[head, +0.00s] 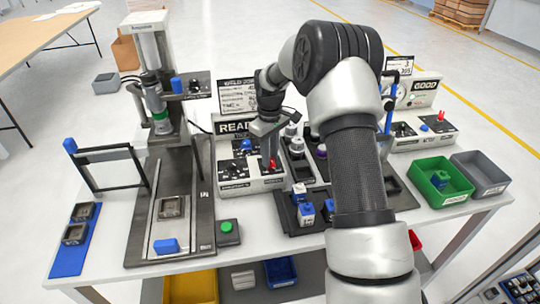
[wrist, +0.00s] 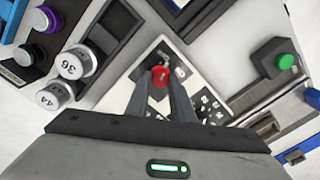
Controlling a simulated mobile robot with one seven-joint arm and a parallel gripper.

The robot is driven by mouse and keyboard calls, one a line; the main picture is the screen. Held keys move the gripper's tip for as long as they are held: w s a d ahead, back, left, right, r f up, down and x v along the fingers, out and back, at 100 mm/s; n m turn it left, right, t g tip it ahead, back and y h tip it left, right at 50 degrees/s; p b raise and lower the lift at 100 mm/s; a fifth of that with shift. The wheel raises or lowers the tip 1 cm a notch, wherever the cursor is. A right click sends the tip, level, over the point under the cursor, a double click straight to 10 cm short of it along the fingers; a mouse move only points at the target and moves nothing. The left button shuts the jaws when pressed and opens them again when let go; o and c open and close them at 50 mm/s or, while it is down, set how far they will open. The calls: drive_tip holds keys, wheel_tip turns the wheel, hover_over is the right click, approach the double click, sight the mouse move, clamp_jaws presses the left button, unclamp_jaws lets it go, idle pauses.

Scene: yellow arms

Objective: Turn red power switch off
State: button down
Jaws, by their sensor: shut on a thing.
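The red power switch (head: 272,164) sits on the right part of a white control box (head: 246,186) with a "READY" display, in the middle of the table. In the wrist view the red switch knob (wrist: 160,73) shows between the ends of two grey fingers. My gripper (head: 268,152) reaches down from above and is shut on this switch. The exact angle of the switch is hard to tell, as the fingers cover part of it. A second red switch (head: 441,115) stands on the box with the "GOOD" display at the right.
A green button (head: 227,227) lies in front. Numbered knobs or weights (wrist: 74,62) stand close beside my gripper. A green bin (head: 428,195) and a grey bin (head: 487,186) are at the right.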

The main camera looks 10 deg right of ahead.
drive_tip(key=n, duration=0.5)
drive_tip(key=shift+n, duration=0.3)
idle(0.4)
drive_tip(key=c, duration=1.5)
unclamp_jaws()
drive_tip(key=shift+c, duration=0.2)
drive_tip(key=shift+r, duration=0.1)
wheel_tip(320, 180, up, 17)
drive_tip(key=shift+r+p, duration=0.15)
drive_tip(key=shift+p, duration=0.25)
